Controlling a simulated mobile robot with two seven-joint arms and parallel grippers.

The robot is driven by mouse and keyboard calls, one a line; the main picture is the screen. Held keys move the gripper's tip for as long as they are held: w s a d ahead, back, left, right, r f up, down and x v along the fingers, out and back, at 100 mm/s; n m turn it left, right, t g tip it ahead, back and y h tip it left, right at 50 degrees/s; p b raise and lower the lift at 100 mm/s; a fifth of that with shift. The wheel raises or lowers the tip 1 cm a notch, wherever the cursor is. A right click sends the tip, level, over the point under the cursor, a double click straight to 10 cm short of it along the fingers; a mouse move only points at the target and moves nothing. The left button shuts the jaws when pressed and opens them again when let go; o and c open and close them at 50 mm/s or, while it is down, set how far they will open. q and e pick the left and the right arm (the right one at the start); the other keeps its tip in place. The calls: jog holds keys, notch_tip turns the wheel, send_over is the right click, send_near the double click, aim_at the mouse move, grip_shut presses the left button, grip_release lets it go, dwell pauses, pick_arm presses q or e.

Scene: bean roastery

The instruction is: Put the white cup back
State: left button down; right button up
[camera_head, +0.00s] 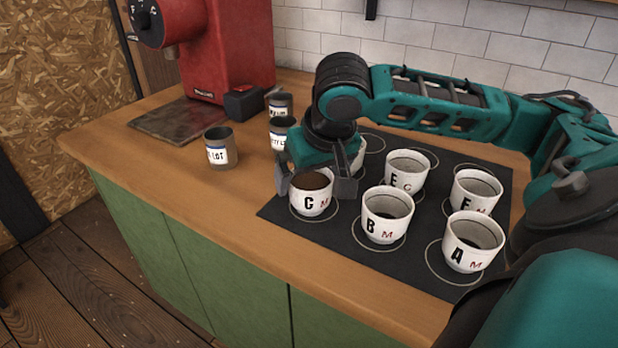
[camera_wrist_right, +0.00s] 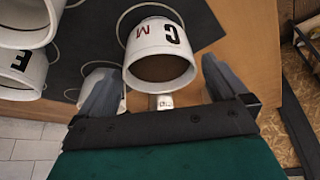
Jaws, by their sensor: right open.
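Several white cups with black letters stand on a black mat (camera_head: 330,228) with printed rings. The white cup C (camera_head: 311,201), filled with something brown, stands upright on a ring at the mat's front left corner. In the right wrist view, cup C (camera_wrist_right: 160,40) lies between the spread fingers; contact cannot be told. My left gripper is not in view.
Small grey labelled tins (camera_head: 220,150) stand left of the mat on the wooden counter (camera_head: 180,165). A red machine (camera_head: 228,45) stands at the back left beside a dark flat tray (camera_head: 170,122). The counter's front left is clear.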

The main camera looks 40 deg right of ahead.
pick_arm(q)
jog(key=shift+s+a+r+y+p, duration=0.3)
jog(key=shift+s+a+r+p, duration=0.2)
jog(key=shift+p, duration=0.65)
pick_arm(e)
jog(key=v, duration=0.9)
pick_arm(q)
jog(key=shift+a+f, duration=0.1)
pick_arm(e)
jog(key=shift+a, duration=0.1)
